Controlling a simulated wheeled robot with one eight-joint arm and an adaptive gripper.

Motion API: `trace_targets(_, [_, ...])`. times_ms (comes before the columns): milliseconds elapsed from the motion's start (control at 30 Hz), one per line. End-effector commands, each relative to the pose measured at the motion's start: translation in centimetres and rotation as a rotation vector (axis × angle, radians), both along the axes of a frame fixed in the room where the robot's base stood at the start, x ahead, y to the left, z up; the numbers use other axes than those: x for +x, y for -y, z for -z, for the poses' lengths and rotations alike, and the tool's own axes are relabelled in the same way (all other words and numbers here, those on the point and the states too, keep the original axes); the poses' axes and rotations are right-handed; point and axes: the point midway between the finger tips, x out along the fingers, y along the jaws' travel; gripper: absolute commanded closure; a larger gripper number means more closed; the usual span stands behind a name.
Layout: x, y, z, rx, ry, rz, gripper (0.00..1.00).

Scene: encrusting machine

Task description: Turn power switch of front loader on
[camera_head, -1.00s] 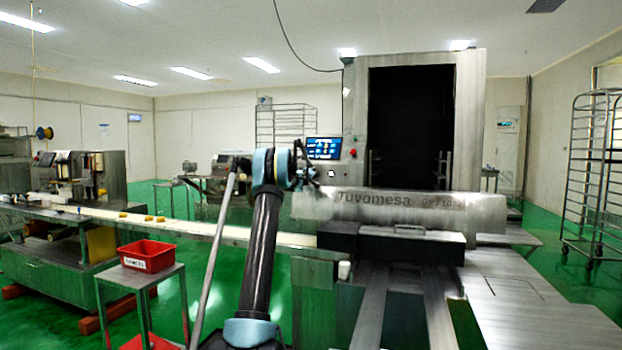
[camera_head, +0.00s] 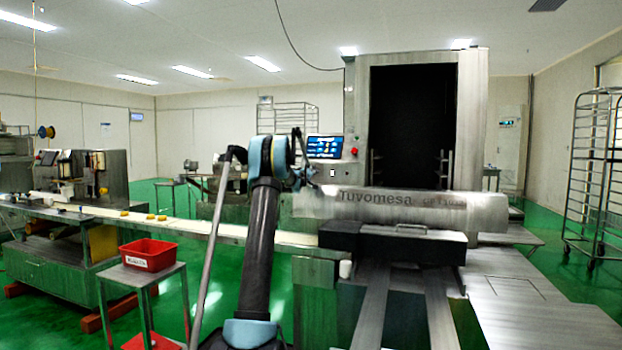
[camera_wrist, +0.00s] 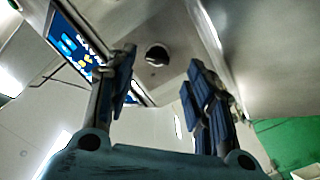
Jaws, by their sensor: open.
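The front loader (camera_head: 470,120) is a tall steel machine with a dark opening. A lit touch screen (camera_head: 325,147) is on its left side, with a small black-and-white switch (camera_head: 333,173) below. In the wrist view, a dark round knob (camera_wrist: 157,54) with a light bar across it sits on a pale panel near the screen (camera_wrist: 75,45). It looks like the power switch; its setting cannot be read. My gripper (camera_wrist: 162,85) is open and empty. The knob shows between its fingertips, ahead of and apart from them.
A red button (camera_head: 354,151) is right of the screen. A steel cylinder cover (camera_head: 410,207) marked Tuvomesa lies right of my arm. A conveyor (camera_head: 190,224) runs left, with a red bin (camera_head: 148,254) on a stand before it. A rack (camera_head: 596,180) stands at right.

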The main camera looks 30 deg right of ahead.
Motion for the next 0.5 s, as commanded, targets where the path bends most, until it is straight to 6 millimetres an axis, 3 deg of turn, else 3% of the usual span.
trace_targets(300, [-3.0,-3.8,0.1,0.001,0.0,-0.002,0.52])
trace_targets(500, [-4.2,-5.2,0.1,0.001,0.0,-0.002,0.52])
